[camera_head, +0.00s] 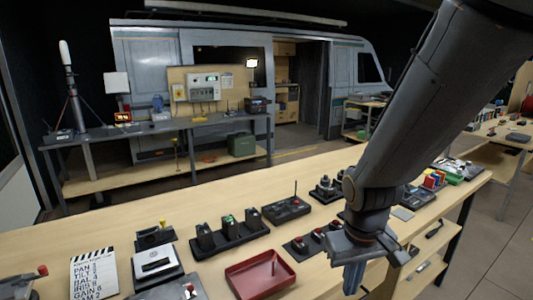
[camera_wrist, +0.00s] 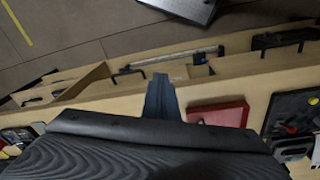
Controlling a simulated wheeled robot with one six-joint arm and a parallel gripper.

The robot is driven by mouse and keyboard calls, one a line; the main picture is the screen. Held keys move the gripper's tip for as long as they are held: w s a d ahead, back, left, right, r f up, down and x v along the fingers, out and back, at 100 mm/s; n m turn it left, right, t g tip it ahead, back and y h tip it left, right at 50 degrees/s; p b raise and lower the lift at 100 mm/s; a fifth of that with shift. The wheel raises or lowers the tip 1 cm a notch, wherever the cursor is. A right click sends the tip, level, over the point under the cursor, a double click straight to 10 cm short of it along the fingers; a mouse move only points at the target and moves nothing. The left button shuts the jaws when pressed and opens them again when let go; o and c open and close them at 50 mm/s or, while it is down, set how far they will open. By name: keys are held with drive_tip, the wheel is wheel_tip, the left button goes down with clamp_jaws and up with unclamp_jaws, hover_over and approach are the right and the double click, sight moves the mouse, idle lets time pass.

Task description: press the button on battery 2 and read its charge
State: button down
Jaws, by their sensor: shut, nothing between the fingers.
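Three dark upright battery blocks stand in a black holder (camera_head: 225,246) on the wooden bench in the head view. The left block (camera_head: 205,237), the middle block (camera_head: 228,225) with a green top, and the right block (camera_head: 253,218) are in a row. Their numbers, buttons and any charge reading are too small to make out. My gripper (camera_head: 353,280) is shut and empty, pointing down near the bench's front edge, well to the right of the batteries and apart from them. Its shut fingers also show in the wrist view (camera_wrist: 160,92). I cannot make out the batteries in the wrist view.
A red tray (camera_head: 246,280) lies between the batteries and my gripper; it shows in the wrist view (camera_wrist: 222,113). A black box with an antenna (camera_head: 287,209) and small switch units (camera_head: 310,240) stand nearby. A cue card (camera_head: 94,274) stands left. A van is behind.

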drive_tip(key=shift+s+d+m, duration=0.65)
drive_tip(key=shift+m, duration=0.35)
